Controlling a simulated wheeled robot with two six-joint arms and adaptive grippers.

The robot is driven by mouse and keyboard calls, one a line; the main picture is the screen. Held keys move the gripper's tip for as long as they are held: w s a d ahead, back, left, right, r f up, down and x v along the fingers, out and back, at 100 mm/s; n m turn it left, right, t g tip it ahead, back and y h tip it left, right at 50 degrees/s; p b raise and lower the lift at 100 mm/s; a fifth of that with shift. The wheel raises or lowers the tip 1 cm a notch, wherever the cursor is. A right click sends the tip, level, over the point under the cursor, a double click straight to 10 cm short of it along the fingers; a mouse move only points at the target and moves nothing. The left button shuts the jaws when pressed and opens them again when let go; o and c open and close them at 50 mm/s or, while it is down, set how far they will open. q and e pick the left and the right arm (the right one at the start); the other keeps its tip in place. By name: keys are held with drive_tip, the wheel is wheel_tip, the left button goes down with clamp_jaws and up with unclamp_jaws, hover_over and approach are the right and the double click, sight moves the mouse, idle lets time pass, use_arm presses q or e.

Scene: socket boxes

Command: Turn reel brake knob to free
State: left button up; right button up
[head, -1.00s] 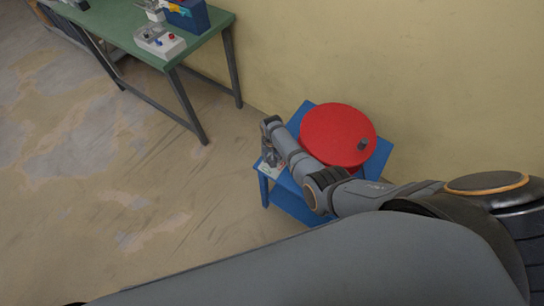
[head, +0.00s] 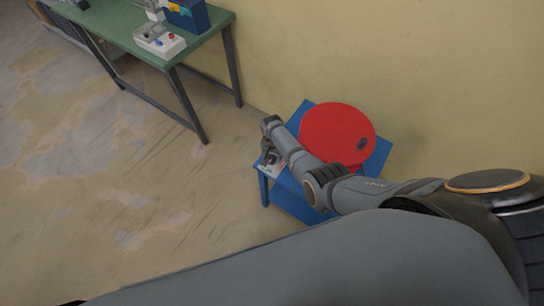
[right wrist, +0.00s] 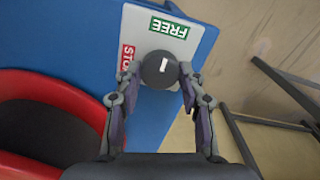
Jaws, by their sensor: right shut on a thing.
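The brake knob (right wrist: 158,70) is a round dark grey knob with a short white mark, on a pale plate (right wrist: 188,50) in the right wrist view. A green FREE label (right wrist: 169,28) lies above it; the red STOP label (right wrist: 126,58) to its left is partly covered by a finger. The white mark is upright in the picture, toward the FREE side. My right gripper (right wrist: 160,76) is shut on the knob, one finger on each side. In the head view my right gripper (head: 268,155) is at the blue stand's left corner, hiding the knob. My left gripper is not in view.
The red reel (head: 335,132) sits on the blue stand (head: 380,155), close beside my right forearm. A wall stands behind it. A green table (head: 125,25) at upper left carries a white box (head: 168,47) and a blue bin (head: 190,18). The floor between is clear.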

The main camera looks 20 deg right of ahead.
sight(272, 159)
drive_tip(key=o, duration=1.2)
wheel_tip(272, 159, up, 12)
drive_tip(key=shift+f, duration=0.1)
